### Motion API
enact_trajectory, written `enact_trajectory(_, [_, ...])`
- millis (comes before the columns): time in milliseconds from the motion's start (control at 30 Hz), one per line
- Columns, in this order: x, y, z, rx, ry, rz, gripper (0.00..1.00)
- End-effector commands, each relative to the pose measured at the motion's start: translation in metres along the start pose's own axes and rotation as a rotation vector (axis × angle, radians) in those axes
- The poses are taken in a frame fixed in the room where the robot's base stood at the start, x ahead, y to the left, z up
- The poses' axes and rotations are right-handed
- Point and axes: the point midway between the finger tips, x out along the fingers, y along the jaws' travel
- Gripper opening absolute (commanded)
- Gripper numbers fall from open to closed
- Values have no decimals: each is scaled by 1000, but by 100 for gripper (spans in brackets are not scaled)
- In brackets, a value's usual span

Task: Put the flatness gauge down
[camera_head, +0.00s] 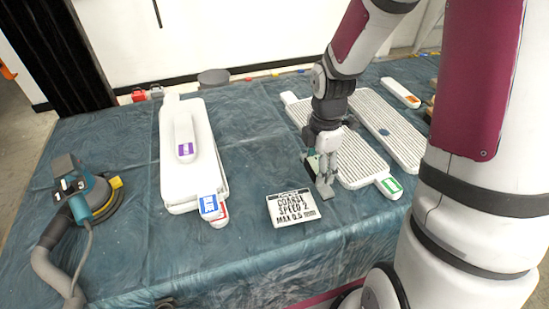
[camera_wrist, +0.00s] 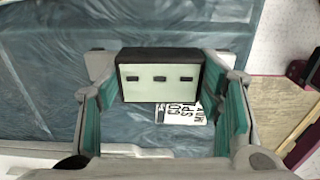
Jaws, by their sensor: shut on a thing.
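My gripper (camera_head: 325,188) points down over the covered table, just left of the ribbed white panels. In the wrist view, its teal-padded fingers (camera_wrist: 163,100) are shut on the flatness gauge (camera_wrist: 160,88), a small block with a dark top edge and a pale face with three dark slots. In the head view, the gauge is mostly hidden by the fingers; a small dark and pale green part (camera_head: 311,165) shows at their left. I cannot tell whether its underside touches the table.
A white card reading "COARSE SPEED 2" (camera_head: 293,208) lies just left of and in front of my gripper. Ribbed white panels (camera_head: 358,160) lie at the right. Stacked white boards (camera_head: 177,190) are left, with a teal sander (camera_head: 92,192) beyond. Cloth (camera_head: 250,150) between boards and gripper is bare.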

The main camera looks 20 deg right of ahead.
Motion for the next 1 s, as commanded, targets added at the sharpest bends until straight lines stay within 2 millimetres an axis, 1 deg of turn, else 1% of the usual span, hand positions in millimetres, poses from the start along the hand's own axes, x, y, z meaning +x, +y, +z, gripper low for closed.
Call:
enact_trajectory(100, [4, 25, -14, -5, 1, 1, 27])
enact_trajectory(400, [11, 90, -48, -1, 1, 0, 27])
enact_trajectory(500, [13, 109, -57, -2, 1, 0, 27])
enact_trajectory(567, [13, 118, -61, 0, 0, 1, 27])
enact_trajectory(700, [14, 129, -67, 2, 0, -1, 27])
enact_trajectory(800, [16, 131, -68, 3, 0, -1, 27])
enact_trajectory(867, [22, 131, -68, 4, 0, -3, 27])
enact_trajectory(1000, [41, 130, -69, 3, 1, -4, 27])
